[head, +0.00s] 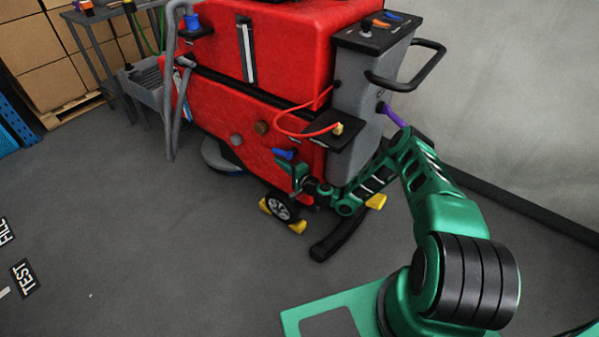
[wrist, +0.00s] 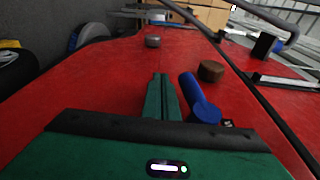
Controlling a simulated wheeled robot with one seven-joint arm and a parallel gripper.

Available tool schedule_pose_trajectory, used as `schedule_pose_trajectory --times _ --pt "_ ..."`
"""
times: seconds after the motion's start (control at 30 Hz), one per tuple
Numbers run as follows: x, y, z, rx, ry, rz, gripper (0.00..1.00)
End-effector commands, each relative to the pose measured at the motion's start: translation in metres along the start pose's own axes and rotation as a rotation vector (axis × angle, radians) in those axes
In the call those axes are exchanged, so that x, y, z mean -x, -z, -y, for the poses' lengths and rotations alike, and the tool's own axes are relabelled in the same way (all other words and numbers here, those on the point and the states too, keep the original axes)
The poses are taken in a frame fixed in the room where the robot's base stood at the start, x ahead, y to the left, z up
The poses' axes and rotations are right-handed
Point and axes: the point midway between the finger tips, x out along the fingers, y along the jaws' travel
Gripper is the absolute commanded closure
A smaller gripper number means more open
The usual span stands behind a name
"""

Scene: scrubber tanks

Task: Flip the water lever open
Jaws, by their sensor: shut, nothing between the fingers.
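The water lever is a blue handle (head: 283,153) low on the side of the red scrubber (head: 250,130). In the wrist view the blue lever (wrist: 199,98) lies just right of my fingers, its long arm pointing up and slightly left from a round hub. My gripper (wrist: 160,78) is shut and empty, its green fingers together alongside the lever. Whether they touch it I cannot tell. In the head view my gripper (head: 280,164) is at the machine's side, just below the lever, and partly overlaps it.
A brown round knob (wrist: 211,71) and a grey knob (wrist: 152,41) stick out of the red panel beyond the lever. Yellow wheel chocks (head: 297,226) sit by the black wheel (head: 281,207). A red hose (head: 305,134) hangs above.

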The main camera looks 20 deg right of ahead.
Motion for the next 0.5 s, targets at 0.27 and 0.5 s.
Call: schedule_pose_trajectory --times 0.27,0.5 --pt "-0.001 -0.002 0.000 0.000 -0.001 0.002 1.00" --pt "0.001 -0.004 -0.020 -0.001 -0.003 0.002 1.00"
